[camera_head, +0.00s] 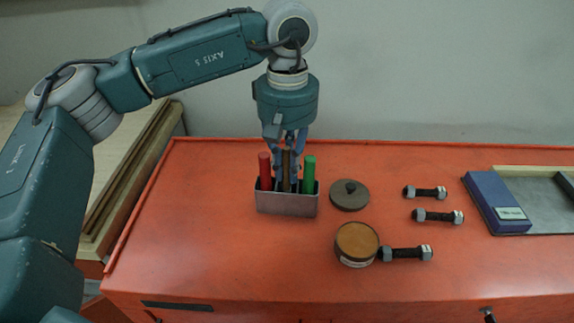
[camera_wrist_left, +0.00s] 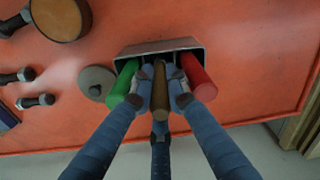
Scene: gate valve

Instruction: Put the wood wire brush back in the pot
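The wood wire brush (camera_head: 286,168) stands upright between a red handle (camera_head: 265,170) and a green handle (camera_head: 309,175) in the grey metal pot (camera_head: 287,203). Its brown handle (camera_wrist_left: 160,90) shows between my fingers in the left wrist view. My left gripper (camera_head: 289,160) points straight down over the pot, with its fingers around the brown handle, reaching to the pot's mouth. The fingers appear to be on both sides of the handle and close to it. The lower end of the brush is hidden inside the pot. My right gripper is not in view.
The pot stands on an orange cabinet top (camera_head: 200,230). A blue box (camera_head: 496,201) lies at the far right. The orange top left of the pot is clear.

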